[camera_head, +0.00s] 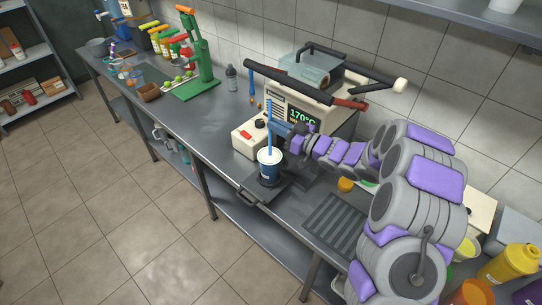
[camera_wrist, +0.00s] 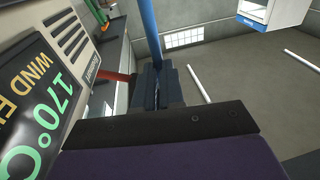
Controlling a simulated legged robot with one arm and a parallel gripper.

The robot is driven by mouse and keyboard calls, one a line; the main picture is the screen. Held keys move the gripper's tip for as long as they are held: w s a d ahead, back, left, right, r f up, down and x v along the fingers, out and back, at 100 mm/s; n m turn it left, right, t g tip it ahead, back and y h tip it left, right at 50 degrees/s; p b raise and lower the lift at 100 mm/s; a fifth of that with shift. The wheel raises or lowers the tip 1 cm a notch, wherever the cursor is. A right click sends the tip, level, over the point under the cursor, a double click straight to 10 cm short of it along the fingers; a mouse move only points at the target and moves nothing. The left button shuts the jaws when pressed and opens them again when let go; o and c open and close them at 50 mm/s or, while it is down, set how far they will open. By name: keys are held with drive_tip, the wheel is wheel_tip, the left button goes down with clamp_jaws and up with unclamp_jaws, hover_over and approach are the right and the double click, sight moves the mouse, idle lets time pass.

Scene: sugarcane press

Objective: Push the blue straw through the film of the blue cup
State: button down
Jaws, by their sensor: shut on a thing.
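The blue cup (camera_head: 269,173) stands upright on a dark tray on the counter, with a pale film (camera_head: 270,156) across its top. The blue straw (camera_head: 269,128) is upright above the cup, and its lower end meets the film area in the picture. I cannot tell whether it touches or pierces the film. My gripper (camera_head: 278,129) is shut on the straw from the right, above the cup. In the wrist view the straw (camera_wrist: 149,32) rises from between my dark fingers (camera_wrist: 157,88). The cup and the straw's lower end are hidden there.
The sealing machine (camera_head: 305,105) with a green 170°C display stands close behind my gripper, its long handle (camera_head: 290,82) above. A white box with a red switch (camera_head: 249,134) is left of the cup. The counter's front edge is near the cup's tray (camera_head: 252,196). Counter further left (camera_head: 200,113) is clear.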

sight(275, 159)
drive_tip(key=shift+a+f, duration=0.2)
drive_tip(key=shift+f, duration=0.9)
drive_tip(key=shift+a+f+b, duration=0.1)
drive_tip(key=shift+f+b, duration=0.95)
drive_tip(key=shift+f, duration=3.5)
drive_tip(key=c, duration=1.2)
unclamp_jaws()
drive_tip(key=shift+o, duration=0.2)
